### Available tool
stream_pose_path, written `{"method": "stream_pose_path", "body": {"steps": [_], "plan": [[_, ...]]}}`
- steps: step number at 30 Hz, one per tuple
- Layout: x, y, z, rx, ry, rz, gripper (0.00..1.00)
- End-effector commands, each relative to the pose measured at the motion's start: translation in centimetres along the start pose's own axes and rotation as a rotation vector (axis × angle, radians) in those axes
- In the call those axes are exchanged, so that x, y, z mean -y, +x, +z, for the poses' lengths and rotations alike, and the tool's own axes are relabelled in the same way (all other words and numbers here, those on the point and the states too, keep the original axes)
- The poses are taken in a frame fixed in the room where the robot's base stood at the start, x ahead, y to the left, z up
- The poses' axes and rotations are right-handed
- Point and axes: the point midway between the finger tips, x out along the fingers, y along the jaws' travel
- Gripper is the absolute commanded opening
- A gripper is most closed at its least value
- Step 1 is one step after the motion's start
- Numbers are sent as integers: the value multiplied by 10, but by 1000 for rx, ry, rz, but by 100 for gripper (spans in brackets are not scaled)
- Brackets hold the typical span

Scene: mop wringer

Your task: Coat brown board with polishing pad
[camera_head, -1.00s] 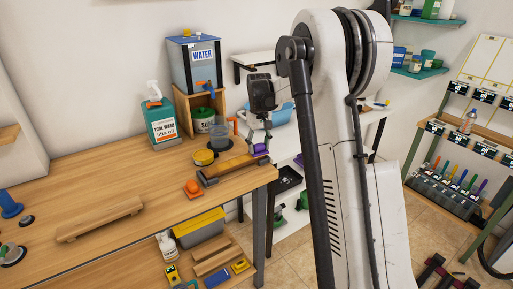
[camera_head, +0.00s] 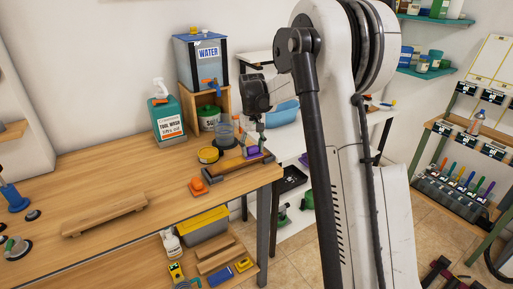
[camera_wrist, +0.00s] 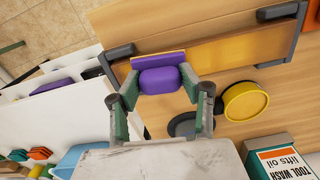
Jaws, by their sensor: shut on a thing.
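The brown board (camera_head: 232,165) lies near the right corner of the workbench between two dark grey end holders. In the wrist view the board (camera_wrist: 240,50) runs to the upper right. My gripper (camera_wrist: 163,100) is shut on the purple polishing pad (camera_wrist: 160,80), one finger on each side. The pad is over the board's end nearer the bench's right edge, beside a grey holder (camera_wrist: 121,51). The pad also shows small in the head view (camera_head: 253,152). Its underside is hidden, so I cannot tell if it touches the board.
A tool wash bottle (camera_head: 168,118) and a water tank (camera_head: 201,62) stand at the back. An orange object (camera_head: 198,187) sits in front.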

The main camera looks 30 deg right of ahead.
Motion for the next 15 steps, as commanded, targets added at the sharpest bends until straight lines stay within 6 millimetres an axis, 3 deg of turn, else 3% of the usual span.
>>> {"method": "stream_pose_path", "body": {"steps": [15], "plan": [[28, 0, 3, 0, -2, -2, 10]]}}
